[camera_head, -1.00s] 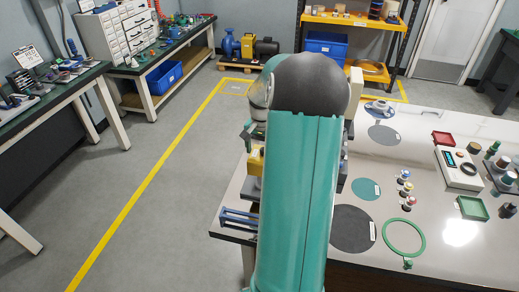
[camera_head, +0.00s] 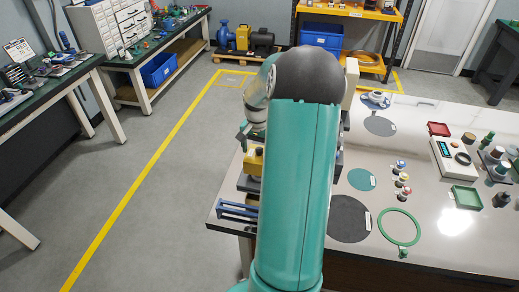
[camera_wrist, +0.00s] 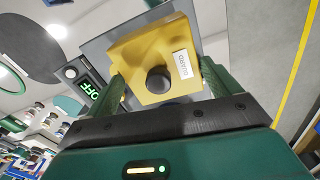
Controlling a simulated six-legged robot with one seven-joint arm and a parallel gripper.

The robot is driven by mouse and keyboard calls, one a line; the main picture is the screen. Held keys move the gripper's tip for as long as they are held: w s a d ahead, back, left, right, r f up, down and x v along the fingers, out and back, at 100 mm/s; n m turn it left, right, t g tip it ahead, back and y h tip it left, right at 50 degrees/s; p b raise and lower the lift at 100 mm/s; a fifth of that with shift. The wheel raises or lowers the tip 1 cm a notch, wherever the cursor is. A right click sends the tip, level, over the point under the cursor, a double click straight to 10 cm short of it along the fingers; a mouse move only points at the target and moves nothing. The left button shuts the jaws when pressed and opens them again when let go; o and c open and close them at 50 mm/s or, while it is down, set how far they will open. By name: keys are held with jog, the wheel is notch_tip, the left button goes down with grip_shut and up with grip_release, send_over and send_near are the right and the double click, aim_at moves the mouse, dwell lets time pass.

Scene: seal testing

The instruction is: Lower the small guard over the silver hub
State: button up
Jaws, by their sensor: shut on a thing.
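The small guard is a yellow block with a black knob and a "GUARD" label (camera_wrist: 182,65). It fills the upper middle of the wrist view. My gripper (camera_wrist: 162,82) has its green fingers on both sides of the guard and is shut on it. In the head view, the yellow guard (camera_head: 253,161) shows just left of my arm at the table's left edge. My arm hides most of that spot. I cannot make out the silver hub in either view.
A blue rack (camera_head: 237,211) sits at the table's front left corner. Discs, a green ring (camera_head: 399,243) and small fittings lie to the right of my arm.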

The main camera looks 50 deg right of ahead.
aim_at(259, 157)
jog(key=shift+f, duration=0.2)
jog(key=shift+f, duration=0.9)
jog(key=shift+f, duration=0.2)
jog(key=shift+f, duration=0.55)
jog(key=shift+f, duration=1)
dwell(1.4)
jog(key=o, duration=0.9)
jog(key=shift+r, duration=4.45)
